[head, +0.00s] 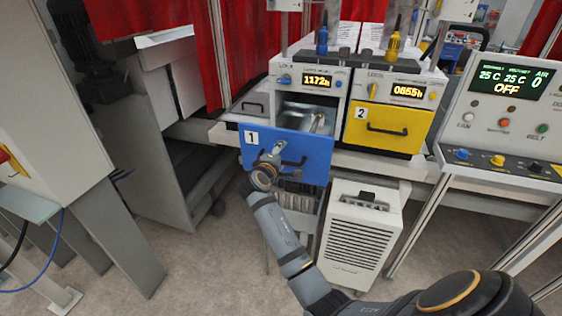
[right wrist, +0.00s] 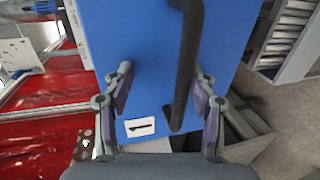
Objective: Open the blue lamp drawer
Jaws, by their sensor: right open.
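The blue lamp drawer (head: 315,150), marked 1, is pulled out from its housing, and its inside shows from above. Its dark handle (head: 296,161) is partly hidden by my right gripper (head: 272,156), which is in front of the left half of the blue front. In the right wrist view, my right gripper (right wrist: 163,82) is open. The dark handle (right wrist: 187,62) runs between its two fingers, nearer the right one, and neither finger is clearly shut on it. My left gripper is not in view.
A shut yellow drawer (head: 386,128), marked 2, is to the right of the blue one. A white slatted unit (head: 357,236) stands on the floor below. A control panel (head: 505,115) is at the right.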

